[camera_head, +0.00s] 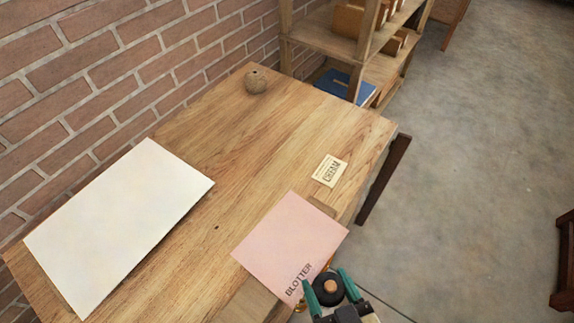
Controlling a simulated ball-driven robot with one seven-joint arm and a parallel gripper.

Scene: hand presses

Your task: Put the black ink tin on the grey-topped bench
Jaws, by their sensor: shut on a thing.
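My gripper (330,286), with green fingers, is at the bottom edge of the view, right of centre. Its fingers are closed on both sides of a round black thing with a copper-brown knob on top, which looks like the black ink tin (328,298). The tin shows beside the lower right corner of the pink blotter, over the table's near edge in the picture. Its height above the table cannot be told. No grey-topped bench is in view.
A wooden table (215,226) bears a white sheet (120,220), a pink blotter (290,240), a small cream card (330,171) and a round brown thing (256,81). A wooden shelf (345,48) stands behind. Brick wall lies left; open concrete floor (470,180) lies right.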

